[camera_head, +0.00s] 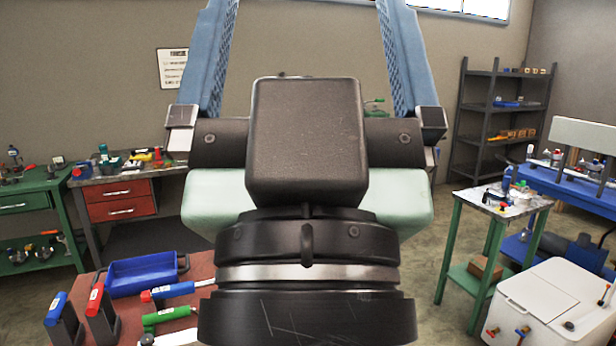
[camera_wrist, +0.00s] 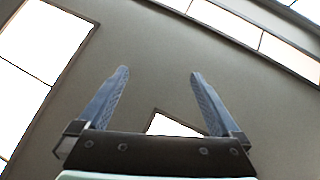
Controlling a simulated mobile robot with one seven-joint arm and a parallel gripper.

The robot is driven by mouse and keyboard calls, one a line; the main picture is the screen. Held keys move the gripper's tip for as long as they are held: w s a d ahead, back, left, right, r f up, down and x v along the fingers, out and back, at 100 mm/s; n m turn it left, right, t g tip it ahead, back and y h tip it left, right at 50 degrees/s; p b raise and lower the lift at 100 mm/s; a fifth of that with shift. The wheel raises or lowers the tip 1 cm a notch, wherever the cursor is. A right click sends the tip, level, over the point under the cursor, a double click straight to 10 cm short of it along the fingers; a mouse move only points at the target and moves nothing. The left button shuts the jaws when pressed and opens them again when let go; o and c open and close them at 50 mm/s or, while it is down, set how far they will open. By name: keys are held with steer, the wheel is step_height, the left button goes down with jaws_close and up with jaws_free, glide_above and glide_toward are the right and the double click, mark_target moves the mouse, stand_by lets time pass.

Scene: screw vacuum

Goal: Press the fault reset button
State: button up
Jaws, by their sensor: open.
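My gripper (camera_wrist: 158,74) is open and empty, with its two blue fingers spread apart and pointing up toward the wall and windows in the wrist view. In the head view my gripper (camera_head: 305,40) and wrist fill the middle, and the fingertips run past the top edge. I cannot make out a fault reset button in either view. The wrist and the black gripper body hide the middle of the room. Nothing touches the fingers.
A red-topped table (camera_head: 205,268) at lower left holds a blue tray (camera_head: 142,275) and several tools. Behind it stand a green bench (camera_head: 35,198) and red drawers (camera_head: 122,200). At right are a small green-legged table (camera_head: 490,208), a white box (camera_head: 560,295) and shelves (camera_head: 505,108).

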step_height(320, 180, up, 3)
steer(key=shift+f+p, duration=0.1)
steer(key=shift+p, duration=0.6)
